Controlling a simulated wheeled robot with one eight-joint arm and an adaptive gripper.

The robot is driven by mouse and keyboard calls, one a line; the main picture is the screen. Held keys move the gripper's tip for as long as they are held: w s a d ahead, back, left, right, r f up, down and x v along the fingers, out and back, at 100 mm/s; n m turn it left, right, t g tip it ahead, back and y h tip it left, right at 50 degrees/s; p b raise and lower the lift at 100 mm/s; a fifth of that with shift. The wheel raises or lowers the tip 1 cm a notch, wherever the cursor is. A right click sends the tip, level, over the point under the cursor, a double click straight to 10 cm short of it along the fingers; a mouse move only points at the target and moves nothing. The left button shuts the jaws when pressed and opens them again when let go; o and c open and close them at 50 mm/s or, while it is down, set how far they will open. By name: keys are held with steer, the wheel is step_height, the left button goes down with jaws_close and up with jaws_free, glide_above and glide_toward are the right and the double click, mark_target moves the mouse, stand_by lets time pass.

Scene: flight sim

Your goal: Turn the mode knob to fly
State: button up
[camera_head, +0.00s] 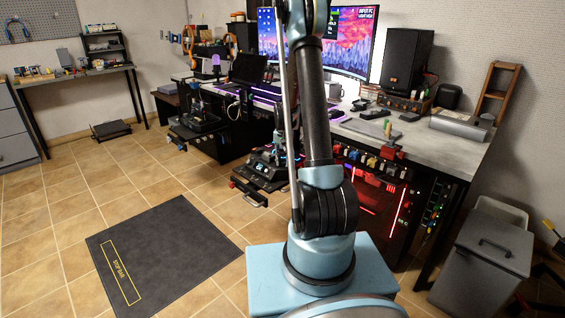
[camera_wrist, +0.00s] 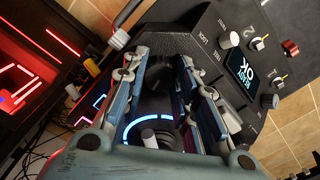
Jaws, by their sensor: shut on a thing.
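In the wrist view my gripper (camera_wrist: 160,66) is shut, with one blue-grey finger on each side of a dark round piece (camera_wrist: 157,80) on the dark control unit (camera_wrist: 212,22). This piece seems to be the mode knob; the fingers and shadow hide most of it. Small white labels, one reading LOCK, lie just right of the fingers. I cannot make out a FLY label or the knob's pointer. A lit blue ring with a grey stub (camera_wrist: 149,137) shows between the fingers, nearer my palm.
A light knob (camera_wrist: 228,40), a small lit screen (camera_wrist: 242,70) and several switches sit right of my gripper. In the head view, the desk (camera_head: 462,146) has a monitor and speaker, and a grey bin (camera_head: 484,262) stands right. Floor left of my base is open around a dark mat (camera_head: 170,245).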

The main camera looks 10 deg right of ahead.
mark_target(284, 161)
steer(key=shift+s+n, duration=0.1)
steer(key=shift+n, duration=0.2)
steer(key=o, duration=1)
steer(key=shift+o, duration=0.2)
step_height(284, 161, up, 12)
stand_by(0.4)
